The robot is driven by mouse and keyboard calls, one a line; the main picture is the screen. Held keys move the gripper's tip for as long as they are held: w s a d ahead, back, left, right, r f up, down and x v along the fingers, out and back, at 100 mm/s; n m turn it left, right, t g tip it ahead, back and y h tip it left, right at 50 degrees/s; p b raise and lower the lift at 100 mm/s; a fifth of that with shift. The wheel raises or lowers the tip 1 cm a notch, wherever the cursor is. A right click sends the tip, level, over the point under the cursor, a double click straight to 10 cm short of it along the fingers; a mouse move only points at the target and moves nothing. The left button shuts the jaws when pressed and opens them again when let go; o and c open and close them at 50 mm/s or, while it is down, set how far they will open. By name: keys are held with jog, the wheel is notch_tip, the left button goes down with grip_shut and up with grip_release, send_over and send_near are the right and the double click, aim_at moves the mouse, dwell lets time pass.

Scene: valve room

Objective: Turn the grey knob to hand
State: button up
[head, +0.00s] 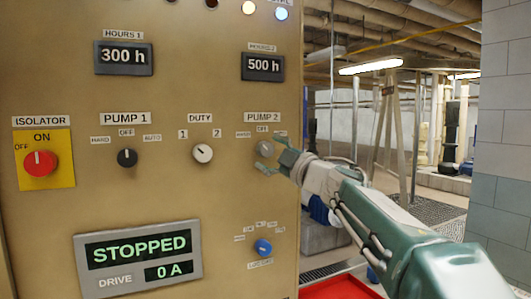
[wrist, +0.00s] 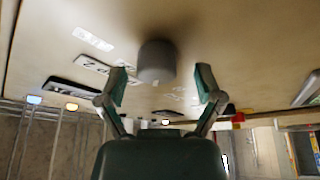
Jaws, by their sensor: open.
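The grey knob (head: 265,147) sits under the PUMP 2 label on the beige panel, with HAND, OFF and a partly hidden third label around it. My gripper (head: 271,157) is at the panel's right side, its fingers close to the knob in the head view. In the wrist view the grey knob (wrist: 157,62) stands out from the panel. My open gripper (wrist: 162,86) has one green-padded finger to each side, with gaps between the pads and the knob. The knob seems a little beyond the fingertips. I cannot make out which label its pointer faces.
The panel also carries a black PUMP 1 knob (head: 127,158), a white DUTY knob (head: 203,153), a red isolator (head: 40,163) on yellow and a blue knob (head: 263,247) below. A STOPPED display (head: 138,257) is at lower left. A tiled wall (head: 505,130) stands at right.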

jog(key=v, duration=1)
jog(key=shift+s+d+f, duration=0.15)
jog(key=shift+s+f, duration=0.1)
jog(key=shift+s, duration=0.1)
jog(key=s+d+f+m+h, duration=0.5)
jog(key=f+m+h, duration=0.2)
jog(key=m+h, duration=0.1)
jog(key=s+d+f+m+h, duration=0.4)
jog(key=f+m+h, duration=0.3)
jog(key=m+h, duration=0.15)
jog(key=s+a+f+m+g+y, duration=0.3)
jog(key=s+f+g, duration=0.7)
jog(key=s+f, duration=0.8)
jog(key=shift+a+f, duration=0.6)
jog(key=shift+f, duration=0.05)
